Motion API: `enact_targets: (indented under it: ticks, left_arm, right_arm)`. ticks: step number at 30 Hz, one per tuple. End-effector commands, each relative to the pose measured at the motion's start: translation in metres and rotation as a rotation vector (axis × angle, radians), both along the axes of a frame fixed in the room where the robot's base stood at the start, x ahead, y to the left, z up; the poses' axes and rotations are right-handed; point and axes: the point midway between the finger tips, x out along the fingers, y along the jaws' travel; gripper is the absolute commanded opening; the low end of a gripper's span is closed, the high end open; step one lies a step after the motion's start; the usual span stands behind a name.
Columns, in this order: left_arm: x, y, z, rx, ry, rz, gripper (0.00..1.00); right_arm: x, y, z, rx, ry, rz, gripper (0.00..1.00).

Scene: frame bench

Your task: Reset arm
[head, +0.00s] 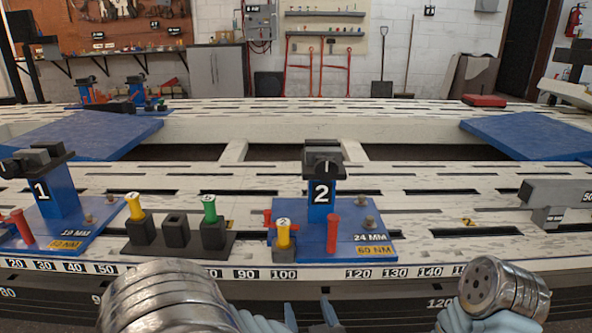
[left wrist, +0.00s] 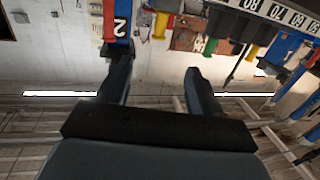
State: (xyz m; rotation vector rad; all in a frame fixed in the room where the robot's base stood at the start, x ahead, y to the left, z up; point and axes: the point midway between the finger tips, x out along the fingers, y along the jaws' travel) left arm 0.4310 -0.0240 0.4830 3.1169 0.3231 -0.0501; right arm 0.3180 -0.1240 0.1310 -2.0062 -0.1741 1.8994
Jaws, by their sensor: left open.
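My left gripper (head: 309,314) is at the bottom middle of the head view, in front of the bench's near edge and below station 2. Its two dark fingers are apart with nothing between them. In the left wrist view the open fingers (left wrist: 158,85) frame an empty gap, with the blue post marked 2 (left wrist: 118,28) beyond the left finger. My right arm's metallic wrist (head: 505,290) is at the lower right of the head view. Its gripper fingers are below the frame.
The white slotted bench (head: 440,190) carries blue station 1 (head: 62,195) and blue station 2 (head: 318,205). A black holder (head: 178,238) with yellow and green plugs stands between them. A grey clamp block (head: 555,195) is at right. Bench between station 2 and the block is mostly clear.

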Motion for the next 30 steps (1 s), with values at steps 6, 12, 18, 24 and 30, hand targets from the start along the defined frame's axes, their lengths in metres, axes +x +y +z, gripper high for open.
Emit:
enact_targets:
  ticks: [6, 12, 18, 24, 30]
  left_arm:
    - [0.021, 0.01, -0.034, -0.019, 0.094, -0.037, 0.65]
    - [0.042, 0.026, -0.084, -0.057, 0.238, -0.089, 0.65]
    - [0.051, 0.057, -0.165, -0.137, 0.492, -0.154, 0.65]
    - [0.015, 0.101, -0.265, -0.284, 0.862, -0.217, 0.65]
    - [-0.051, 0.131, -0.327, -0.44, 1.185, -0.259, 0.65]
  right_arm:
    - [0.0, 0.0, 0.0, 0.0, 0.0, 0.0, 0.53]
    - [0.0, 0.0, 0.0, 0.0, 0.0, 0.0, 0.53]
    - [0.0, 0.0, 0.0, 0.0, 0.0, 0.0, 0.53]
    - [0.0, 0.0, 0.0, 0.0, 0.0, 0.0, 0.53]
    - [0.0, 0.0, 0.0, 0.0, 0.0, 0.0, 0.53]
